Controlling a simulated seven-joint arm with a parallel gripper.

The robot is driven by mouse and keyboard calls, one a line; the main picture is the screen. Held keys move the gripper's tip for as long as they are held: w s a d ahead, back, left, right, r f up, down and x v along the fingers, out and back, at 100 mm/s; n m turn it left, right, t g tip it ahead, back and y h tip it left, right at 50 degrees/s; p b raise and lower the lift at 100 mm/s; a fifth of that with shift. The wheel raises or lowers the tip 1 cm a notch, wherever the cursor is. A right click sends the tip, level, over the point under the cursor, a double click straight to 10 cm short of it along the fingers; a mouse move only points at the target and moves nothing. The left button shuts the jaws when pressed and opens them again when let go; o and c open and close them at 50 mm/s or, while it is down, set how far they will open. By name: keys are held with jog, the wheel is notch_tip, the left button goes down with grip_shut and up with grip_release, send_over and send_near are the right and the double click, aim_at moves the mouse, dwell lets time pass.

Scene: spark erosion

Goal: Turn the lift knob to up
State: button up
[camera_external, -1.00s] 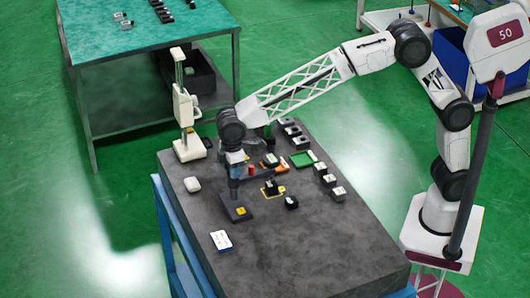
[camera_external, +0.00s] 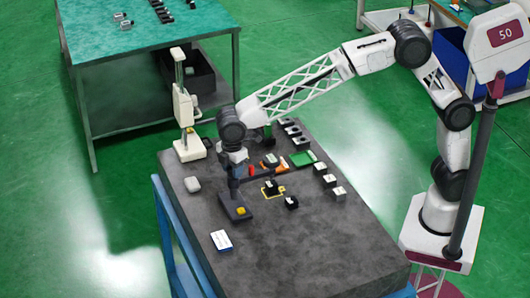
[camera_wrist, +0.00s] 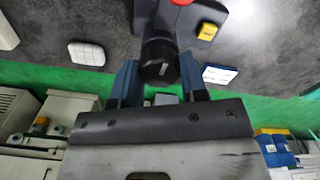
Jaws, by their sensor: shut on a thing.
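The lift knob (camera_wrist: 160,58) is a black, round knob with a short white mark on its face. It sits on a dark control box (camera_wrist: 146,15) with a yellow button (camera_wrist: 207,31) and a red part (camera_wrist: 181,2). The box (camera_external: 235,209) and the yellow button also show in the external view, on the near left of the grey slab. My gripper (camera_wrist: 159,80) has its blue fingers on both sides of the knob and is shut on it. In the external view my gripper (camera_external: 234,187) points down at the box, and the knob is hidden. I cannot read any up marking.
A white card (camera_external: 221,240) lies in front of the box and a white rounded block (camera_external: 192,185) lies to its left. A cream stand (camera_external: 187,145) rises at the slab's back left. Several small blocks and a green tray (camera_external: 302,159) lie to the right. The slab's front is clear.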

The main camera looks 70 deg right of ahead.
jog(key=o, duration=0.9)
jog(key=shift+o, duration=0.2)
jog(key=shift+r, duration=0.1)
jog(key=shift+r, duration=3.85)
